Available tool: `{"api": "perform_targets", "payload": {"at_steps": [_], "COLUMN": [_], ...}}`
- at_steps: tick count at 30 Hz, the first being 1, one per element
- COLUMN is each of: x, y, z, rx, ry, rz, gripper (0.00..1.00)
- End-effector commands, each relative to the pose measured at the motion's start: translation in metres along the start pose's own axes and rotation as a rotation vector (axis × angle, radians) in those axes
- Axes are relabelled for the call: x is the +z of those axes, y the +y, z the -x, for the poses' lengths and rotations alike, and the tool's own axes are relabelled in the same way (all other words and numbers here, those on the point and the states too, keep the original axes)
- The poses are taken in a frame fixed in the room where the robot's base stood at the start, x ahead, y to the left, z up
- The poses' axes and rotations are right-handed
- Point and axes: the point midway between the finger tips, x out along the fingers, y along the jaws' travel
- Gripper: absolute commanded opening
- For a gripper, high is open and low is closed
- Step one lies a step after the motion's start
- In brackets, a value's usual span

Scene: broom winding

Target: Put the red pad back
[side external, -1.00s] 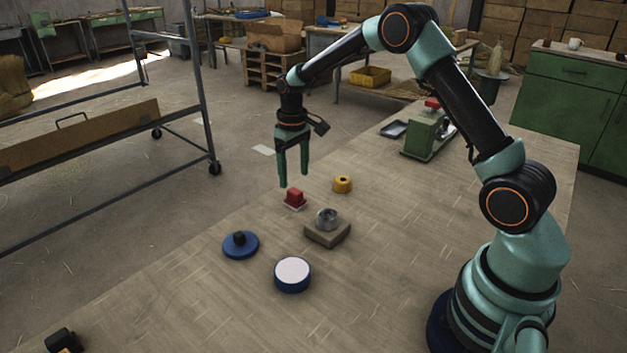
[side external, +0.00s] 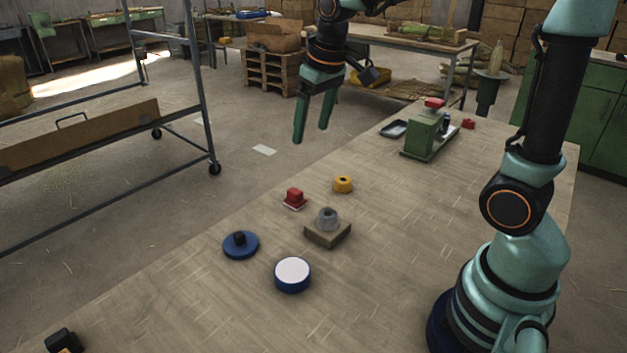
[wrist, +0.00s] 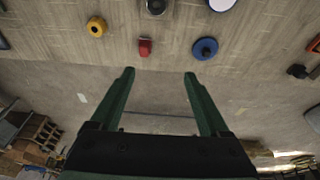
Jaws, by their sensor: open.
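My gripper (side external: 311,140) is open and empty, raised well above the table and apart from the pad. In the wrist view my gripper (wrist: 161,75) shows both fingers spread with nothing between them. A second red block (side external: 468,124) lies at the far right, beside the green machine.
Near the pad stand a yellow ring (side external: 343,185), a grey metal ring on a wooden block (side external: 328,236), a blue disc with a dark knob (side external: 241,246) and a white-topped blue round (side external: 292,274). The green machine (side external: 427,138) and a dark tray (side external: 393,129) stand farther back. The table's right middle is clear.

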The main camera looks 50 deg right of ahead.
Motion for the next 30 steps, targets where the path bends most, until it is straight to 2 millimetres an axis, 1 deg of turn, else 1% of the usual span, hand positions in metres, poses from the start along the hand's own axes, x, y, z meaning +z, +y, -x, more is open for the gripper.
{"api": "perform_targets", "payload": {"at_steps": [1, 3, 6, 9, 13, 15, 19, 30], "x": [0.012, 0.028, 0.051, 0.073, 0.094, 0.102, 0.108, 0.109], "y": [-0.004, -0.01, -0.017, -0.022, -0.027, -0.029, -0.03, -0.03], "z": [0.011, 0.021, 0.03, 0.035, 0.035, 0.034, 0.033, 0.032], "rx": [0.0, -0.001, -0.004, -0.009, -0.014, -0.016, -0.019, -0.019], "ry": [0.032, 0.067, 0.118, 0.164, 0.208, 0.225, 0.24, 0.239], "rz": [0.002, 0.0, 0.0, -0.002, -0.003, -0.004, -0.005, -0.005], "gripper": [0.79, 0.79, 0.79, 0.79, 0.79, 0.79, 0.79, 0.79]}}
